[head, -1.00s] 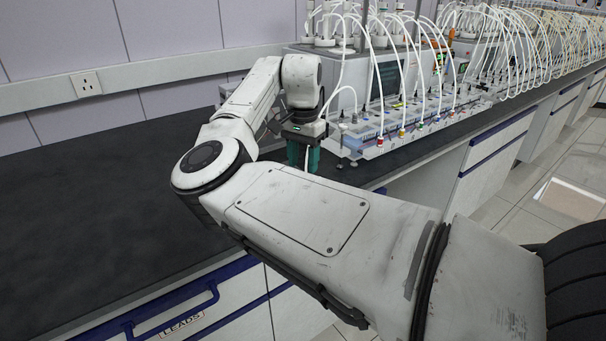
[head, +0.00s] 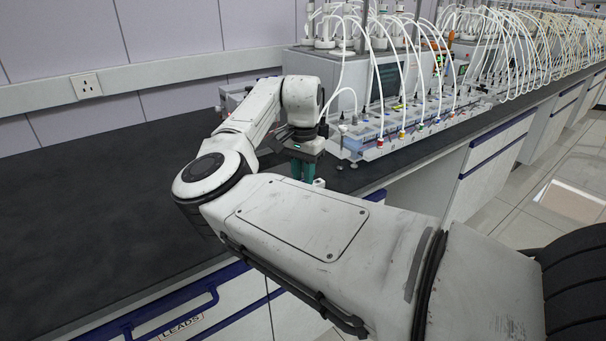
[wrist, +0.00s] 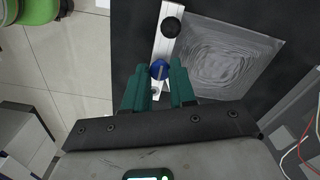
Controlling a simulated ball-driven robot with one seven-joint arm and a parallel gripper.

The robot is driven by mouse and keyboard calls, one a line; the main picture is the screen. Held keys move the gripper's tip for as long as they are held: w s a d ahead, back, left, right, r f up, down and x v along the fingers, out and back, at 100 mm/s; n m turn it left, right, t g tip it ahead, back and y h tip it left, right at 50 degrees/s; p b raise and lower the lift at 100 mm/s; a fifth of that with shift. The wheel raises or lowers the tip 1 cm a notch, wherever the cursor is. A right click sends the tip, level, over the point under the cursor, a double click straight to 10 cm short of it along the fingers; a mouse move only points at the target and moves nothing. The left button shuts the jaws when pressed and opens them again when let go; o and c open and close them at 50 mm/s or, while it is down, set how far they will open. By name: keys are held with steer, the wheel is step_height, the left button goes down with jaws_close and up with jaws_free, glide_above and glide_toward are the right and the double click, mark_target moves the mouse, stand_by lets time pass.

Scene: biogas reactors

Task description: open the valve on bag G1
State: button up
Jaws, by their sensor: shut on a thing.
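My gripper (wrist: 160,84) has two teal fingers and points down at the bench. It is shut on the blue valve (wrist: 158,69), which shows between the fingertips. The valve sits on a pale metal strip (wrist: 165,48) with a black round knob (wrist: 172,27) at its far end. A clear, wrinkled bag (wrist: 228,55) lies flat on the dark bench to the right of the strip. No bag label can be read. In the head view my gripper (head: 303,170) is low over the bench near its front edge; the valve and bag cannot be made out there.
The dark bench (head: 90,200) is clear at the left. A rack with coloured connectors (head: 400,130) and many white tubes stands to the right of the gripper. In the wrist view, thin red and white wires (wrist: 300,145) show at the right edge.

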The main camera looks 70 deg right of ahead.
jaws_close()
steer(key=shift+r+n+p, duration=0.2)
steer(key=shift+n+p, duration=0.1)
steer(key=shift+p, duration=0.45)
steer(key=n+p, duration=0.1)
steer(key=p, duration=0.2)
steer(key=shift+s+r+n+p, duration=0.1)
steer(key=shift+r+n+p, duration=0.1)
steer(key=shift+n+p, duration=0.15)
steer(key=n+p, duration=0.5)
steer(key=p, duration=0.3)
steer(key=shift+n, duration=0.35)
steer(key=n+p, duration=0.5)
steer(key=p, duration=0.1)
steer(key=shift+f+p, duration=0.15)
steer(key=shift+p, duration=0.2)
steer(key=shift+f+n+p, duration=0.15)
steer(key=shift+n+p, duration=1.65)
steer(key=shift+n, duration=0.6)
